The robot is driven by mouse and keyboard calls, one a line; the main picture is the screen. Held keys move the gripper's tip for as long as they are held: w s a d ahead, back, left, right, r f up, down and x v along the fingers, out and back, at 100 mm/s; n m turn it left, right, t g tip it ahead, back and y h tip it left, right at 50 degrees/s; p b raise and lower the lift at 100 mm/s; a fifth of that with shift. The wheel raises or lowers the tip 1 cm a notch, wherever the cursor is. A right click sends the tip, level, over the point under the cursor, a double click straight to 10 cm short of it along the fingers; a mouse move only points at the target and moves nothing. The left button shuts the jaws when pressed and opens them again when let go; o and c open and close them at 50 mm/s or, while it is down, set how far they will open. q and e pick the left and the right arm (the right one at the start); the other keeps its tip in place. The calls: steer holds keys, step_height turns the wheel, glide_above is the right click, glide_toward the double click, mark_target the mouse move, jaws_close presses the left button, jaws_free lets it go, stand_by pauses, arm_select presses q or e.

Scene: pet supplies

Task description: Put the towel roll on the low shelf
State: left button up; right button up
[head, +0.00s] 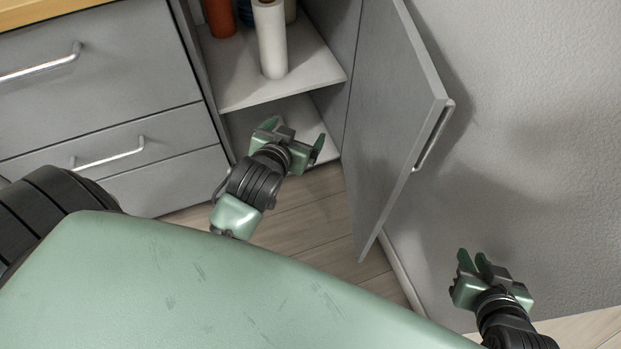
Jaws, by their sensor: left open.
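A tall white roll (271,42), which looks like the towel roll, stands upright on the upper shelf (312,72) of the open grey cabinet. The low shelf (315,120) lies beneath it, partly hidden by my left gripper. My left gripper (294,134) is open at the front of the low shelf, its fingers spread toward the inside. A pale patch shows just behind its fingers; I cannot tell whether it is an object. My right gripper (472,256) is in front of the wall, away from the cabinet; its fingers look close together, but the gap is unclear.
An orange-brown cylinder (220,18) and other partly cut-off items stand behind or beside the white roll. The cabinet door (395,120) is swung open on the right, near the wall. Closed drawers (90,100) with bar handles are on the left. Wooden floor (325,215) shows below.

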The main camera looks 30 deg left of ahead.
arm_select(q)
steer(key=s+d+f+m+g+h, duration=0.2)
steer(key=s+d+m+h, duration=0.1)
steer(key=s+d, duration=0.6)
steer(key=shift+s+f+g+h, duration=0.25)
steer(key=shift+f+g+h, duration=0.05)
steer(key=shift+h, duration=0.3)
steer(key=shift+a, duration=0.1)
